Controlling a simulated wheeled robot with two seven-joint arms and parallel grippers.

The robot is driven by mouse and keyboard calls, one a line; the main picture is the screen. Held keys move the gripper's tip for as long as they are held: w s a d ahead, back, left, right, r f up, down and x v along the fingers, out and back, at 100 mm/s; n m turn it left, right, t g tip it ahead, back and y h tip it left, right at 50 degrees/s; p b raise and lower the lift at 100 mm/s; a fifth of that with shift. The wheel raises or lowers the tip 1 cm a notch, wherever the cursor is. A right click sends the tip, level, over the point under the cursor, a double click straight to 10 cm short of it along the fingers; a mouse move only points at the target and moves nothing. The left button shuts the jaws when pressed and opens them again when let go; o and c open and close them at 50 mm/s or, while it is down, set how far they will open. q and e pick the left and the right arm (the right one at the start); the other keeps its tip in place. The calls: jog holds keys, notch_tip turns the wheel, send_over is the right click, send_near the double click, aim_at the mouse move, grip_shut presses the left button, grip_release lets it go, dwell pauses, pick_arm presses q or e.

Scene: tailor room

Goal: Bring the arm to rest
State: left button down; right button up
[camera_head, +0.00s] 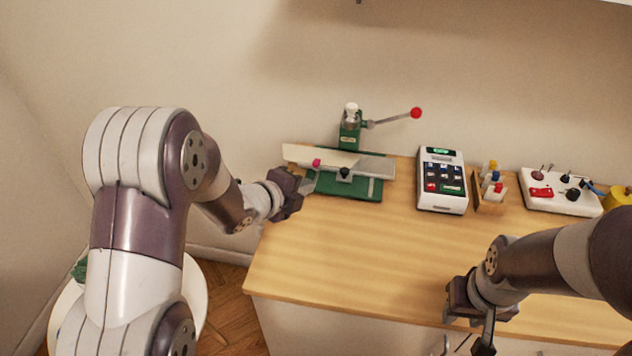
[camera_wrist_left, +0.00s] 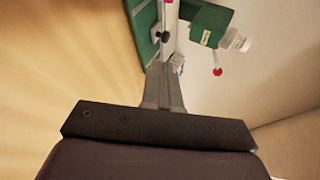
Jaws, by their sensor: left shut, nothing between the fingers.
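My left gripper (camera_head: 309,182) is at the left end of the green machine (camera_head: 350,187) on the table, close to its front left corner. Its fingers are shut with nothing between them; they also show closed together in the left wrist view (camera_wrist_left: 164,85). Whether they touch the machine cannot be told. The machine also shows at the top of the wrist view (camera_wrist_left: 143,28). My right gripper (camera_head: 485,340) hangs at the table's front edge, pointing down; its finger gap is not clear.
The wooden table (camera_head: 340,250) is clear in its middle. The machine has a lever with a red knob (camera_head: 416,113). A white keypad device (camera_head: 442,203), a small rack with coloured pegs (camera_head: 490,188) and a white control box (camera_head: 560,203) stand along the wall. A white round chair (camera_head: 193,290) is at the lower left.

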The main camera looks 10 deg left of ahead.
pick_arm(q)
jog(key=s+a+f+n+y, duration=0.1)
jog(key=n, duration=0.1)
jog(key=s+a+f+n+g+y, duration=0.1)
jog(key=a+n, duration=0.1)
jog(key=s+a+f+n+g+y, duration=0.1)
jog(key=n, duration=0.1)
jog(key=shift+s+a+f+n, duration=0.25)
jog(key=shift+s+n, duration=0.05)
jog(key=shift+s, duration=0.05)
jog(key=s+a+n+g+y+p, duration=0.1)
jog(key=s+n, duration=0.1)
jog(key=s+a+n+g, duration=0.1)
jog(key=n, duration=0.2)
jog(key=s+a+n+g+y+p, duration=0.1)
jog(key=s+n, duration=0.1)
jog(key=shift+s+a+r+y+p, duration=0.2)
jog(key=shift+s+r+y+p, duration=0.1)
jog(key=shift+s+p, duration=0.05)
jog(key=s+d+r+n+g+p, duration=0.2)
jog(key=s+r+n+p, duration=0.1)
jog(key=s+r+n, duration=0.1)
jog(key=s+d+r+n+g+p, duration=0.1)
jog(key=s+r+n+p, duration=0.3)
jog(key=s, duration=0.4)
notch_tip(320, 180, up, 2)
jog(key=shift+d+r+n+g, duration=0.15)
jog(key=shift+d+n+g, duration=0.2)
jog(key=shift+n+g, duration=0.45)
